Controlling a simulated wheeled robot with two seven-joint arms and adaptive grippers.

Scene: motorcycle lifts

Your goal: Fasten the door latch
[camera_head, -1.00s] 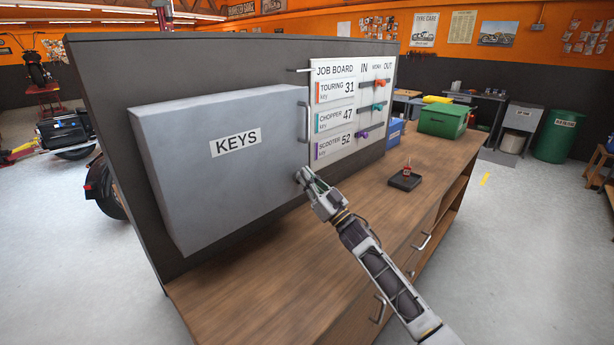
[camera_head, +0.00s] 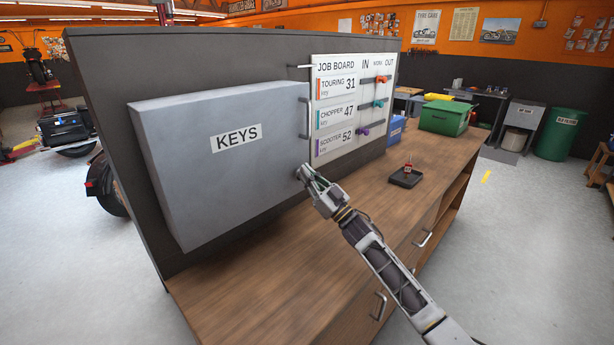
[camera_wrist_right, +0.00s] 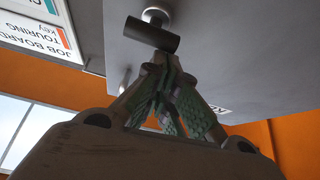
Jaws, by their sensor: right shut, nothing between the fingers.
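The grey key cabinet (camera_head: 205,175) labelled KEYS hangs on a dark upright panel, its door looking closed. The door latch (camera_wrist_right: 152,36) is a dark bar on a silver stem on the door face, seen close up in the right wrist view. In the head view it is mostly hidden behind my right fingertips. My right gripper (camera_head: 304,174) is shut and empty at the door's lower right edge. In the wrist view its fingertips (camera_wrist_right: 162,64) are right beside the bar; I cannot tell whether they touch it. My left gripper is out of view.
A vertical pull handle (camera_head: 304,118) is above my gripper on the door's right side. The job board (camera_head: 340,95) with hanging keys is just right. A small black tray (camera_head: 405,180) and a green box (camera_head: 445,118) stand on the wooden counter (camera_head: 260,280), whose front is clear.

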